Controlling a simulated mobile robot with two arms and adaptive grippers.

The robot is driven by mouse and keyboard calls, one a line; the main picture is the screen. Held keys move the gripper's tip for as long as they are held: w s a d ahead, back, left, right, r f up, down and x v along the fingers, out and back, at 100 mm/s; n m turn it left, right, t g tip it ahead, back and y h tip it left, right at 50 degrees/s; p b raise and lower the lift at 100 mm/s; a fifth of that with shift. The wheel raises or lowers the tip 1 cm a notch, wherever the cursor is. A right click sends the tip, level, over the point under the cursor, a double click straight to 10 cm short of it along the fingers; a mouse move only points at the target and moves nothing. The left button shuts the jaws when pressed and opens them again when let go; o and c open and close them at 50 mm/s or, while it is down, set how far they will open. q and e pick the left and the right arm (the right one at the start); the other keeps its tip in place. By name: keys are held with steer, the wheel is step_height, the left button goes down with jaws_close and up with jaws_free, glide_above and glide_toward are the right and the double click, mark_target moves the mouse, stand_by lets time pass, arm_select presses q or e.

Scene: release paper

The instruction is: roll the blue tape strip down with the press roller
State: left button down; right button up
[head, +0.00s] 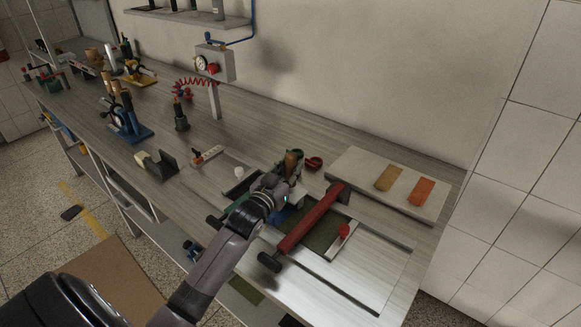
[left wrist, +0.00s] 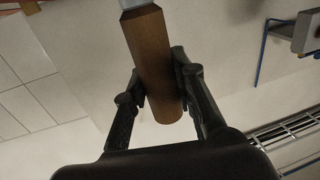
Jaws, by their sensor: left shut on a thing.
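My left gripper (head: 284,183) is over the worktable, beside a long red bar. In the left wrist view it (left wrist: 160,95) is shut on the brown wooden handle of the press roller (left wrist: 155,60), with a finger on each side. A grey metal neck shows at the handle's top edge of that view. In the head view a wooden handle end (head: 291,160) shows just beyond the gripper. The roller's working end cannot be made out. A small blue patch (head: 275,217) shows beside the gripper; whether it is the tape strip I cannot tell. My right gripper is not in view.
The red bar (head: 312,219) with black ends lies across a framed green bed (head: 322,236). A red knob (head: 343,230) stands right of it. A pale board (head: 350,165) with yellow and orange swatches lies behind.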

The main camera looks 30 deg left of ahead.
arm_select(q)
steer(key=shift+f, duration=0.25)
stand_by(0.3)
steer(key=shift+w+d+f+b, duration=0.15)
steer(key=shift+w+b, duration=0.25)
steer(key=shift+w, duration=0.75)
steer(key=shift+w+d, duration=0.1)
steer(key=shift+w, duration=0.6)
steer(key=shift+s, duration=0.1)
